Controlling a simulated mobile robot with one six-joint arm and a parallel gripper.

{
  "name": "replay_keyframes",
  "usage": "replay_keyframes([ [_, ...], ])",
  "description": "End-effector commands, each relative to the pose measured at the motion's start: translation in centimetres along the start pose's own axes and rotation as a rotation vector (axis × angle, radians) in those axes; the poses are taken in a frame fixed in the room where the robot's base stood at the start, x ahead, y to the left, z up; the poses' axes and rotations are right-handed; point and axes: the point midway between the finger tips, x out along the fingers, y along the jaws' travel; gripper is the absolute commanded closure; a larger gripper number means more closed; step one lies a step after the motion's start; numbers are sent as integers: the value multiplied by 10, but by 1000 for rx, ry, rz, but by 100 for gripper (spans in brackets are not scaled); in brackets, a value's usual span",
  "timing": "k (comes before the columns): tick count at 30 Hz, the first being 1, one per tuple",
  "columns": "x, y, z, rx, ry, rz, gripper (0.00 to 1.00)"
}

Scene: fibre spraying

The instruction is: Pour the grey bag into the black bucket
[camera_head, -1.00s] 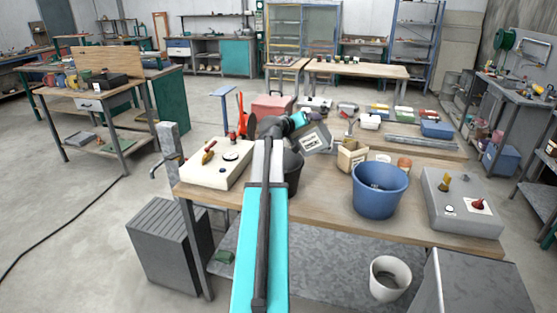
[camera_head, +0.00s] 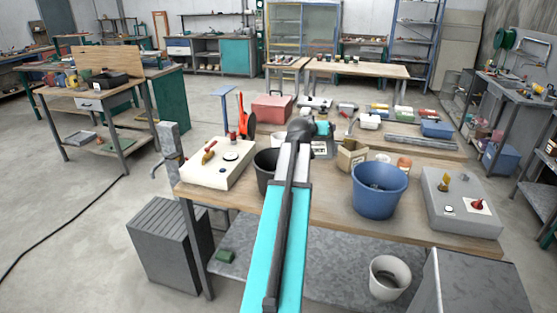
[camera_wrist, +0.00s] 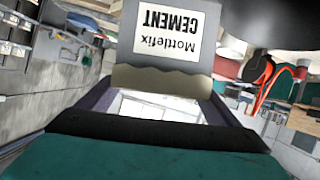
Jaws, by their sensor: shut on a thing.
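The grey bag (camera_head: 322,150) with a white label is beyond the end of my arm in the head view, partly hidden by it. In the wrist view the grey bag (camera_wrist: 122,45) fills the top middle, its cement label upside down in the picture, with a wavy beige edge below. My gripper (camera_head: 318,131) is shut on the bag. The black bucket (camera_head: 264,172) stands on the workbench left of my arm, its right side hidden by the arm. The bag is to the right of the bucket, not over it. A dark rounded shape, seemingly the bucket (camera_wrist: 275,22), shows in the wrist view.
The workbench (camera_head: 330,205) also holds a blue bucket (camera_head: 379,190), an open cardboard box (camera_head: 352,156), a cream control box (camera_head: 217,165) at left and a grey one (camera_head: 461,203) at right. A red-orange tool (camera_head: 241,115) stands behind the black bucket.

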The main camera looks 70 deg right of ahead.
Motion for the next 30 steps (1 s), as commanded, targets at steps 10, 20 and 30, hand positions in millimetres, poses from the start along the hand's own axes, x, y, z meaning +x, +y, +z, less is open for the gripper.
replay_keyframes([
  [10,-24,6,15,56,0,-23,71],
  [20,-44,11,28,110,0,-45,71],
  [30,-59,14,38,153,0,-64,71],
])
